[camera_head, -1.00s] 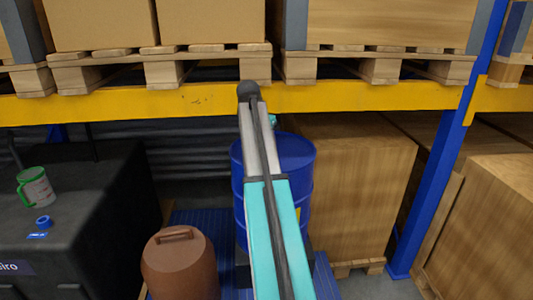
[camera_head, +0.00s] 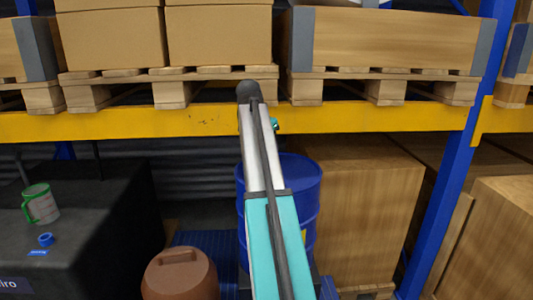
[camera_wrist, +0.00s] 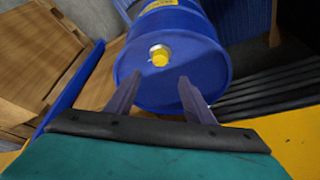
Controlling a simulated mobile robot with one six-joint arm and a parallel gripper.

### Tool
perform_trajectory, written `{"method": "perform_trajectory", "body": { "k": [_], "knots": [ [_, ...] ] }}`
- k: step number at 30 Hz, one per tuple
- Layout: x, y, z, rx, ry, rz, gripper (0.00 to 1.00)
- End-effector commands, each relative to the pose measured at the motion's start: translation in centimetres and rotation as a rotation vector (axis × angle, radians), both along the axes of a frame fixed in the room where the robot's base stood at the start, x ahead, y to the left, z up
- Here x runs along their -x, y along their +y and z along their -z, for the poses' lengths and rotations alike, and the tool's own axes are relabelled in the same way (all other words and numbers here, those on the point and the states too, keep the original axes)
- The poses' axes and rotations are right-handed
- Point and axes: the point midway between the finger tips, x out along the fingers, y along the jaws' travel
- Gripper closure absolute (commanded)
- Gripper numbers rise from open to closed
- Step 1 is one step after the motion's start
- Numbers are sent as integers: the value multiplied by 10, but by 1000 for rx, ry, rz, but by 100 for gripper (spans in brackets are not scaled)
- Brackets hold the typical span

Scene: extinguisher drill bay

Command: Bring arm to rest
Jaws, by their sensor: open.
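My arm reaches forward and up across the middle of the head view. My gripper (camera_wrist: 160,92) shows in the wrist view, with its two fingers apart and nothing between them that it holds. Beyond the fingers is the top of a blue drum (camera_wrist: 205,75) with a yellow cap (camera_wrist: 159,57). The fingers look apart from the drum, though the exact gap is hard to tell. In the head view the blue drum (camera_head: 303,190) stands behind my arm, partly hidden by it. The gripper itself is mostly hidden there behind the arm.
A yellow rack beam (camera_head: 180,121) crosses behind my arm, with boxes on pallets above. A blue upright (camera_head: 447,195) and wooden crates (camera_head: 360,205) stand to the right. A brown container (camera_head: 180,275) is at front. A black-covered table (camera_head: 110,220) holds a green-white mug (camera_head: 42,204) and blue ring (camera_head: 45,240).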

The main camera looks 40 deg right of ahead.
Motion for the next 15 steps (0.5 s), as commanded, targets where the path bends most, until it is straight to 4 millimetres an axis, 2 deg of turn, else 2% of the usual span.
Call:
{"method": "perform_trajectory", "body": {
  "k": [11,15],
  "knots": [
    [0,0,0,0,0,0,51],
    [-7,10,24,-13,18,-31,51]
  ]
}}
